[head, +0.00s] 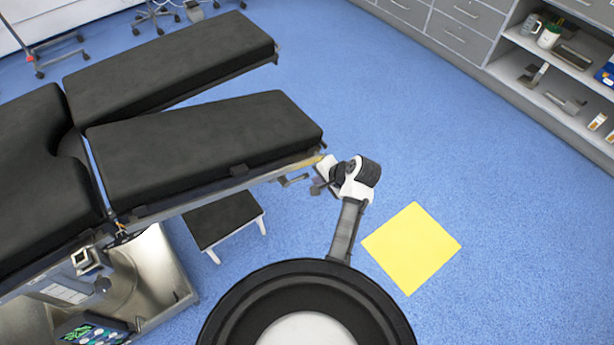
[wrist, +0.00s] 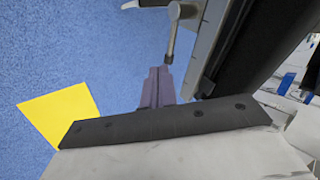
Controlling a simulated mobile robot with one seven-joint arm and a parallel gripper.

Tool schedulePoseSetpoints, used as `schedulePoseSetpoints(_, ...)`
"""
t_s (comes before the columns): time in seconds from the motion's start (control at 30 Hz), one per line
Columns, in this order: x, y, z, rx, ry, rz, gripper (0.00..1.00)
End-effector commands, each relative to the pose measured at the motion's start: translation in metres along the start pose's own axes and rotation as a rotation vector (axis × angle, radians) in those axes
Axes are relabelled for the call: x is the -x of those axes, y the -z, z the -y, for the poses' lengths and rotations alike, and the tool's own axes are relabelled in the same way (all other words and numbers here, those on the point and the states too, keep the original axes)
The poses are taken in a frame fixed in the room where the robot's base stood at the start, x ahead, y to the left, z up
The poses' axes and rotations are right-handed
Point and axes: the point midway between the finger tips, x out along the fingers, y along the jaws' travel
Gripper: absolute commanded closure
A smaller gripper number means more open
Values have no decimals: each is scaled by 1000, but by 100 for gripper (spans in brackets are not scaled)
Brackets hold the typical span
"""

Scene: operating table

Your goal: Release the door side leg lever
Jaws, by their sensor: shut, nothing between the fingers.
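The operating table has two black leg sections; the nearer leg section (head: 205,145) has a metal side rail. A small metal lever (head: 293,181) sticks out below that rail near the leg's outer end. It also shows in the wrist view as a silver lever (wrist: 171,35) beside the rail, with a rounded top. My gripper (head: 316,187) is beside the leg's end, just right of the lever. In the wrist view my gripper (wrist: 158,72) has its fingers together with nothing between them. Its tips are close to the lever's lower end; whether they touch, I cannot tell.
The farther leg section (head: 170,65) lies behind a gap. A black step stool (head: 223,218) stands on the floor below the table. A yellow square (head: 411,248) lies on the blue floor at right. Grey drawers and a shelf (head: 560,95) line the back right. Floor between is clear.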

Motion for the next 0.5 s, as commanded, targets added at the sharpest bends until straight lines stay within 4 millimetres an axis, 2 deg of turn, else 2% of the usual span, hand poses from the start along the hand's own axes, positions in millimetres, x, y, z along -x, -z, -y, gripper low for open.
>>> schedulePoseSetpoints(0.1, -24, -1, 0, 1, -2, 4, 100)
schedulePoseSetpoints(0.23, -43, -1, 8, 1, -1, 3, 100)
schedulePoseSetpoints(0.5, -60, 0, 14, 1, -1, 0, 100)
